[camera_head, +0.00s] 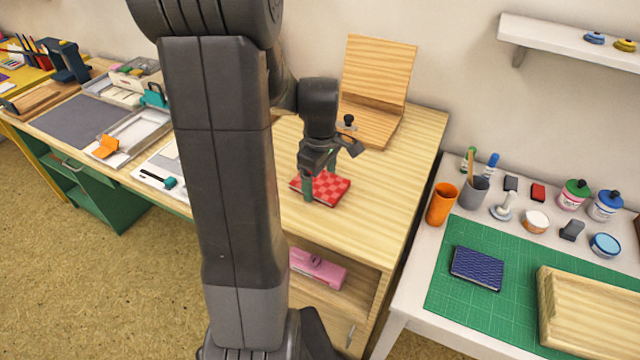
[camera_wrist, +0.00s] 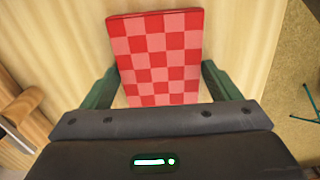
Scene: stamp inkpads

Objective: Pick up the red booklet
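The red booklet (camera_head: 328,187) lies flat on the light wooden desk, with a red and pink checked cover. In the wrist view the booklet (camera_wrist: 157,55) fills the upper middle, its lower end between the fingers. My gripper (camera_head: 318,180) is just over it, pointing down. In the wrist view my gripper (camera_wrist: 160,88) is open, with one green finger on each side of the booklet. A gap of wood shows at the lower left, and the right finger stands close to the booklet's right side. Whether the fingers touch the desk cannot be told.
A wooden stand (camera_head: 378,75) is behind the booklet on the desk (camera_head: 405,165). A pink object (camera_head: 318,268) sits on the shelf below. To the right, a white table holds a green mat (camera_head: 478,305), a dark blue booklet (camera_head: 477,268), cups and jars. The desk's right part is clear.

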